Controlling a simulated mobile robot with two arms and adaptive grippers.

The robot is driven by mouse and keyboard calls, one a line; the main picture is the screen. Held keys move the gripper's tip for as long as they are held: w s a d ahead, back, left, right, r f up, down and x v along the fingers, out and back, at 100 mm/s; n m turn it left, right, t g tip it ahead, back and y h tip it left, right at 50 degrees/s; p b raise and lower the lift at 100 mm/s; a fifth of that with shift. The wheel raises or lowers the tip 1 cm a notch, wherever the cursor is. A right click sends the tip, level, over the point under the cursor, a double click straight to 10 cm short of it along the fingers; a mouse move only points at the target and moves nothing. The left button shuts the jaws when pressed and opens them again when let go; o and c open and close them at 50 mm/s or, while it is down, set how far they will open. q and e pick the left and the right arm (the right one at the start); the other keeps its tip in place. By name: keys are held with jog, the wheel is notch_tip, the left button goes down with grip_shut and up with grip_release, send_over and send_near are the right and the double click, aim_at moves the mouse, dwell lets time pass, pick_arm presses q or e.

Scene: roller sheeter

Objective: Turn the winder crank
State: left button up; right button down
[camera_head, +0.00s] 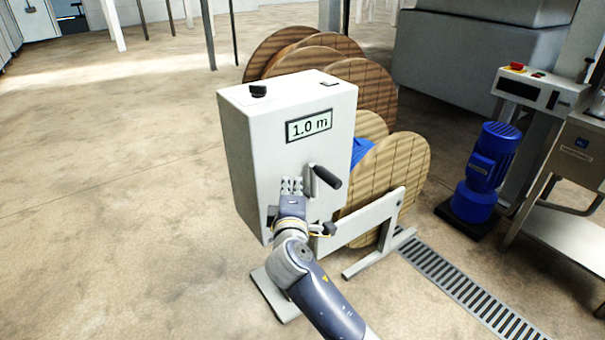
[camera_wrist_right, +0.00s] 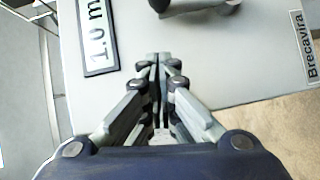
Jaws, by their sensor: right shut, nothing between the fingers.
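The winder is a white box (camera_head: 240,150) with a display (camera_head: 309,125) reading "1.0 m" on its front. Its crank (camera_head: 326,176) has a black handle and sits on the front face below the display, the handle pointing down to the right. The crank also shows at the top edge of the right wrist view (camera_wrist_right: 195,5), partly cut off. My right gripper (camera_head: 291,184) is in front of the box, just left of the crank and apart from its handle. In the right wrist view its fingers (camera_wrist_right: 158,62) are shut together with nothing between them. My left gripper is not in view.
Wooden spools (camera_head: 400,165) stand right of and behind the box, one with blue material. A blue motor (camera_head: 486,165) and a metal machine stand at the right. A floor grate (camera_head: 465,290) runs at lower right. The floor at left is clear.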

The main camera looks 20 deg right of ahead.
jog(key=w+d, duration=0.1)
jog(key=w, duration=0.1)
jog(key=w+d, duration=0.2)
jog(key=w, duration=0.1)
jog(key=shift+w+d+f+b, duration=0.3)
jog(key=shift+f+b, duration=0.05)
jog(key=shift+f, duration=0.05)
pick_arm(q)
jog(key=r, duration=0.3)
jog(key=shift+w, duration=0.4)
pick_arm(e)
jog(key=shift+w+d, duration=0.2)
jog(key=shift+d, duration=0.15)
jog(key=shift+w, duration=0.1)
